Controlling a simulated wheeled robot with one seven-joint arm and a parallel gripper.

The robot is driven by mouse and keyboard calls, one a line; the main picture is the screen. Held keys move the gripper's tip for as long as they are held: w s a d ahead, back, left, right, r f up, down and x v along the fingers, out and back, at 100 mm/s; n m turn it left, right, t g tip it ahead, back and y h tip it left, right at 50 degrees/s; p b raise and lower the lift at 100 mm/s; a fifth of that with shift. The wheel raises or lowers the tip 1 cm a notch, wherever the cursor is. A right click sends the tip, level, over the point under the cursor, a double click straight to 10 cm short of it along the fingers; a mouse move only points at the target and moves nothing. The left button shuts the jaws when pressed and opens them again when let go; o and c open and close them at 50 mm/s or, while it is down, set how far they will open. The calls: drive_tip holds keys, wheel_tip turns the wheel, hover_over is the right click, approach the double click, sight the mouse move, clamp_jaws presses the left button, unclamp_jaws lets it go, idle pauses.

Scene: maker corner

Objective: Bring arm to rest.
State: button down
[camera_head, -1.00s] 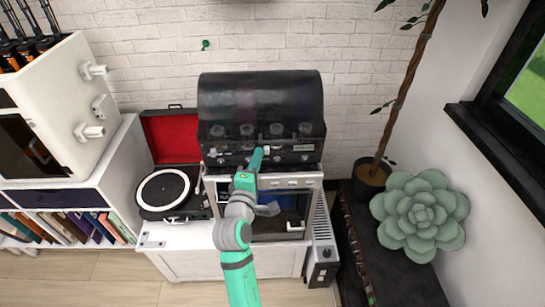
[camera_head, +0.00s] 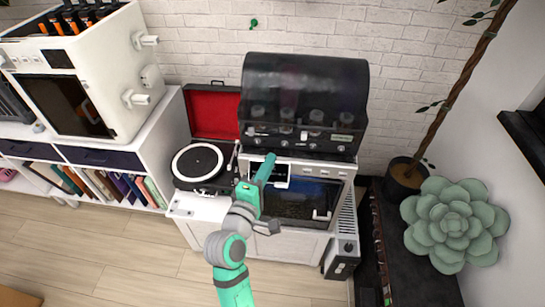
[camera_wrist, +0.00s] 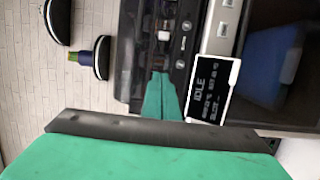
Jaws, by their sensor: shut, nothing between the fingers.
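My green arm reaches up from the bottom of the head view. My gripper (camera_head: 267,163) is at its end, in front of the upper left part of a white boxy machine with a glass front (camera_head: 302,200). In the wrist view my gripper's green fingers (camera_wrist: 163,96) are together with nothing between them. Beside them in that view is a small lit display (camera_wrist: 212,88) reading "IDLE". Whether the fingertips touch the machine cannot be told.
A dark hooded unit (camera_head: 305,95) sits on the white machine. A turntable (camera_head: 197,162) with a red-lined lid stands to the left, beside white shelves of books (camera_head: 110,185). A dark bench with a succulent (camera_head: 455,225) stands right.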

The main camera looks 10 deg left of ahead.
idle(0.5)
drive_tip(key=s+d+f+m+g+y, duration=0.1)
drive_tip(key=s+d+f+m+y, duration=0.15)
drive_tip(key=s+f, duration=0.55)
drive_tip(key=s+d+f+m+g+y, duration=0.1)
drive_tip(key=s+d+f+m, duration=0.15)
drive_tip(key=s+f, duration=0.6)
drive_tip(key=s+d+m, duration=0.3)
drive_tip(key=s+m, duration=0.2)
drive_tip(key=s, duration=0.5)
drive_tip(key=s+d+m, duration=0.4)
drive_tip(key=s+m, duration=0.2)
drive_tip(key=s, duration=0.4)
drive_tip(key=shift+s+h, duration=0.35)
drive_tip(key=shift+s, duration=0.05)
